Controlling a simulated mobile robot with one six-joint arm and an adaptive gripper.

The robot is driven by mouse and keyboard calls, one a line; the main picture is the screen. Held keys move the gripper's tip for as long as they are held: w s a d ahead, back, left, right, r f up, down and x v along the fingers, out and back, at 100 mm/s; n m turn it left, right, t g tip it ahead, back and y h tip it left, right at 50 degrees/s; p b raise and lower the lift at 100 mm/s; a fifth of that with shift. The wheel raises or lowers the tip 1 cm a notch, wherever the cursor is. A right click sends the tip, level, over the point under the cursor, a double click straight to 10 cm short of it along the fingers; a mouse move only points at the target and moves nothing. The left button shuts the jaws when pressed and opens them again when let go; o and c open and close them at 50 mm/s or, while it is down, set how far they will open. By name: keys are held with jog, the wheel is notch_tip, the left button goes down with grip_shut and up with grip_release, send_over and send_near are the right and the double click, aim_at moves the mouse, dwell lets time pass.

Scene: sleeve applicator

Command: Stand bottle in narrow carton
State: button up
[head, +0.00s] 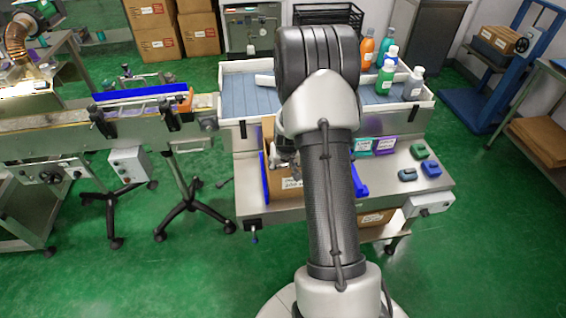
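Several bottles stand at the right end of the raised tray in the head view: an orange bottle (367,50), a blue-and-white bottle (391,57), a green bottle (385,80) and a grey-white bottle (414,84). A brown carton (270,134) with a white label sits on the steel table between blue guides, partly hidden behind my arm. My gripper (285,157) points down at the carton, mostly hidden by my arm. Whether it is inside or above the carton, whether it holds a bottle, and whether its fingers are open cannot be told.
The raised tray (240,92) has white walls behind the carton. Green and purple packets (375,146) and small green and blue items (419,151) lie on the table's right. A conveyor (70,140) adjoins on the left. A control box (429,204) sits at the front right.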

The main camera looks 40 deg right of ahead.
jog(key=p+v, duration=0.3)
jog(key=v, duration=0.8)
jog(key=shift+w+r, duration=0.15)
jog(key=s+a+r+n+t+y, duration=0.1)
jog(key=s+a+r+n, duration=0.35)
jog(key=a+r, duration=1.25)
jog(key=s+a+r+n, duration=0.1)
jog(key=s+a+r, duration=0.1)
jog(key=s+a, duration=0.3)
jog(key=s+a+r+y, duration=0.1)
jog(key=s+a+r, duration=0.2)
jog(key=s, duration=0.9)
jog(key=shift+s+a+n, duration=0.15)
jog(key=shift+a+n, duration=0.2)
jog(key=shift+a, duration=0.8)
